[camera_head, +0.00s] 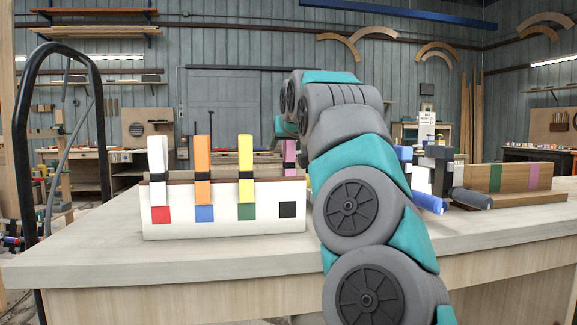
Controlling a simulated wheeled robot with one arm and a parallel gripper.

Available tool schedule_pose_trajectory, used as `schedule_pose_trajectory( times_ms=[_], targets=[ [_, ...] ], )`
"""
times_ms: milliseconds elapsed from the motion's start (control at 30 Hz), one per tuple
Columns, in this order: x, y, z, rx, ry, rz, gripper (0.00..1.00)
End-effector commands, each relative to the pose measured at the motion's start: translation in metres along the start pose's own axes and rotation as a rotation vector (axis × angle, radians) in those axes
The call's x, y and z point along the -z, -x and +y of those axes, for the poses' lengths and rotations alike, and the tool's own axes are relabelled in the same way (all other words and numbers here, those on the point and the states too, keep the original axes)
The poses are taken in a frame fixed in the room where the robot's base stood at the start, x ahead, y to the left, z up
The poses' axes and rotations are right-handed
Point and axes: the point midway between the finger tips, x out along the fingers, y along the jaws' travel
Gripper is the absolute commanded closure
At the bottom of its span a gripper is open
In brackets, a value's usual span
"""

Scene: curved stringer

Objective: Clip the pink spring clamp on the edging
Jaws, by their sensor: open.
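A pink clamp (289,153) with a dark band stands upright just left of my arm, above the black square on a white panel (268,222). Its lower end stops near the panel's top edge; I cannot tell whether it touches it. A wooden board (473,178) with a green and a pink stripe stands on the bench at the right; it may be the edging. My arm rises in the middle and bends over toward the pink clamp. My gripper is hidden behind the arm links.
White (158,160), orange (202,155) and yellow (245,155) clamps stand along the panel. Blue (404,154) and black-grey (438,154) clamp-like pieces stand right of my arm, with cylinders in front. The bench top (85,245) is clear at left and along its front.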

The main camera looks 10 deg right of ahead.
Motion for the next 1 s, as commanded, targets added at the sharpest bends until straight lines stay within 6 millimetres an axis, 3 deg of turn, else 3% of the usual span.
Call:
schedule_pose_trajectory(
  times_ms=[400, 667, 1000],
  targets=[
    [0.002, -0.046, 0.006, 0.000, 0.000, -0.002, 0.35],
    [-0.001, -0.051, 0.007, 0.000, 0.000, 0.000, 0.35],
    [-0.001, -0.051, 0.007, 0.000, 0.000, 0.001, 0.73]
  ],
)
